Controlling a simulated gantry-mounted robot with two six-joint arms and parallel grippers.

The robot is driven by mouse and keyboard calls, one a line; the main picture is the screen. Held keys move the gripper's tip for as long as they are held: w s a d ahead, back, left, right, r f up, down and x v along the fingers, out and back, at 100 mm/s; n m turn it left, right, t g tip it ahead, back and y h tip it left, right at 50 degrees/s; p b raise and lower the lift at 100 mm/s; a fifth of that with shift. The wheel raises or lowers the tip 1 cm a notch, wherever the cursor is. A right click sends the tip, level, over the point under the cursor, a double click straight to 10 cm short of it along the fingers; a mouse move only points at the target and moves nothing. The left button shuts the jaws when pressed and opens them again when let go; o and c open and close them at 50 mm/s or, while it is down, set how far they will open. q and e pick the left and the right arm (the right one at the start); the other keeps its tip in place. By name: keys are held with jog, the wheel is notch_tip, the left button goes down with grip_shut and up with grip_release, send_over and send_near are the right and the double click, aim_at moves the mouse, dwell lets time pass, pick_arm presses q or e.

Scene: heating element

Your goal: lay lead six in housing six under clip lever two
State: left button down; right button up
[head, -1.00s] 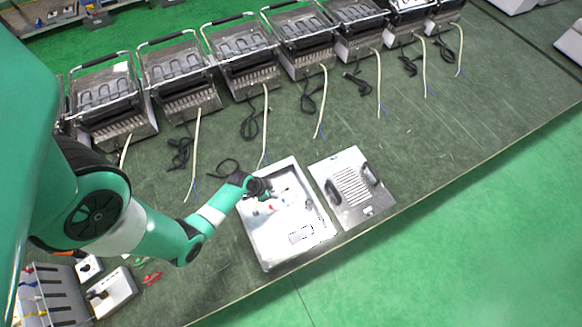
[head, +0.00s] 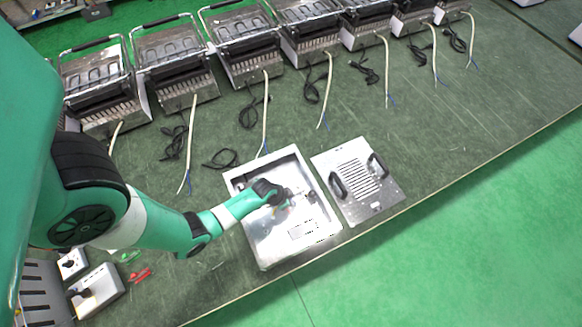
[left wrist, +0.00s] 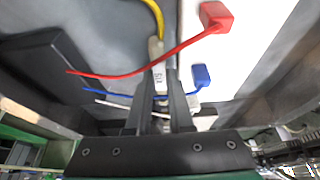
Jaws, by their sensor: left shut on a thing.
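My left gripper (head: 283,200) reaches down into the open metal box (head: 250,245). In the left wrist view its fingers (left wrist: 162,110) are shut on a white labelled piece (left wrist: 157,72) at the end of a yellow lead (left wrist: 152,14); the label's small lettering is hard to read. A red lead with a red tag (left wrist: 216,17) crosses just above the fingers. A blue lead with a blue tag (left wrist: 201,77) and a white lead (left wrist: 112,103) pass close by the fingertips. I cannot make out housing six or clip lever two. My right gripper is not in view.
A vented metal cover with black handles (head: 358,183) lies right of the box. Several grills (head: 240,50) with trailing cords line the back. Grey boxes (head: 98,290) and red pliers (head: 140,275) lie at lower left. The box's walls surround the gripper.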

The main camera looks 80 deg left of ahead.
pick_arm(q)
jog(key=shift+f, duration=0.1)
jog(key=c, duration=0.8)
grip_release()
jog(key=p+v, duration=0.9)
jog(key=v, duration=0.3)
jog(key=shift+p, duration=0.3)
jog(key=shift+w, duration=0.1)
jog(key=shift+r, duration=0.25)
